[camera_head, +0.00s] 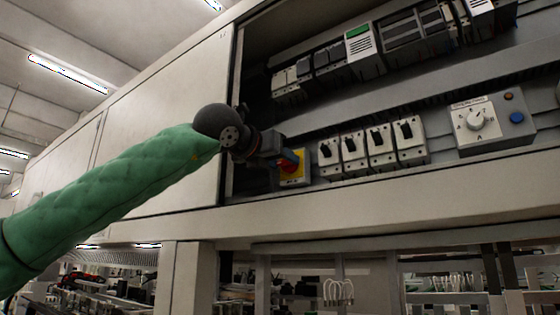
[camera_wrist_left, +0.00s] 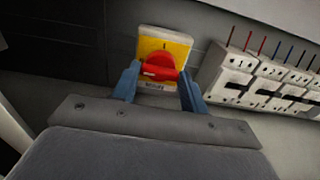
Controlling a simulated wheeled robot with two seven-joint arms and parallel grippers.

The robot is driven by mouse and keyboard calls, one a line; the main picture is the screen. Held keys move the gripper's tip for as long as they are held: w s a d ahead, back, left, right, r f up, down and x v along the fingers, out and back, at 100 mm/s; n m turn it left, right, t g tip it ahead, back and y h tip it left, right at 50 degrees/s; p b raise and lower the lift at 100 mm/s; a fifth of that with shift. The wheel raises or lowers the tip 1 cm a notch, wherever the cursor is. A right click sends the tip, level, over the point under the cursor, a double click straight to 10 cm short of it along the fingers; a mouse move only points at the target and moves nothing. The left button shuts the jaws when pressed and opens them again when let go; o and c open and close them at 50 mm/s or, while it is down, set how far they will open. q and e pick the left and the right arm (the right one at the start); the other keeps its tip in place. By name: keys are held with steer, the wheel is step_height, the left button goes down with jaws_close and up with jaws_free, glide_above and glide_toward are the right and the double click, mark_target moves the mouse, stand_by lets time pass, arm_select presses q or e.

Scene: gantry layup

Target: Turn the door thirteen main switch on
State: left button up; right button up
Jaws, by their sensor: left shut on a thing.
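The main switch is a red rotary knob (camera_wrist_left: 158,67) on a yellow plate (camera_wrist_left: 180,45), mounted on the cabinet's back panel. In the head view the yellow plate (camera_head: 297,180) shows at the lower left inside the open cabinet, with part of the red knob beside my gripper. My left gripper (camera_wrist_left: 158,82) has its two blue fingers on either side of the red knob and is shut on it. In the head view my left gripper (camera_head: 284,163) reaches in from the left and hides much of the knob. My right gripper is in neither view.
A row of breakers (camera_head: 368,148) stands right of the switch, close to the gripper; it also shows in the wrist view (camera_wrist_left: 262,80). A grey control box (camera_head: 490,122) with a dial is further right. The cabinet's lower edge (camera_head: 400,194) runs beneath.

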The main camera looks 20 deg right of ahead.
arm_select(q)
steer(key=m+b, duration=0.3)
steer(key=m, duration=0.1)
steer(key=shift+f+m+b, duration=0.15)
steer(key=shift+m+b, duration=0.15)
steer(key=shift+b, duration=0.05)
steer(key=m+b, duration=0.1)
steer(key=m, duration=0.2)
steer(key=shift+m, duration=0.8)
steer(key=m, duration=0.2)
steer(key=shift+m, duration=3.2)
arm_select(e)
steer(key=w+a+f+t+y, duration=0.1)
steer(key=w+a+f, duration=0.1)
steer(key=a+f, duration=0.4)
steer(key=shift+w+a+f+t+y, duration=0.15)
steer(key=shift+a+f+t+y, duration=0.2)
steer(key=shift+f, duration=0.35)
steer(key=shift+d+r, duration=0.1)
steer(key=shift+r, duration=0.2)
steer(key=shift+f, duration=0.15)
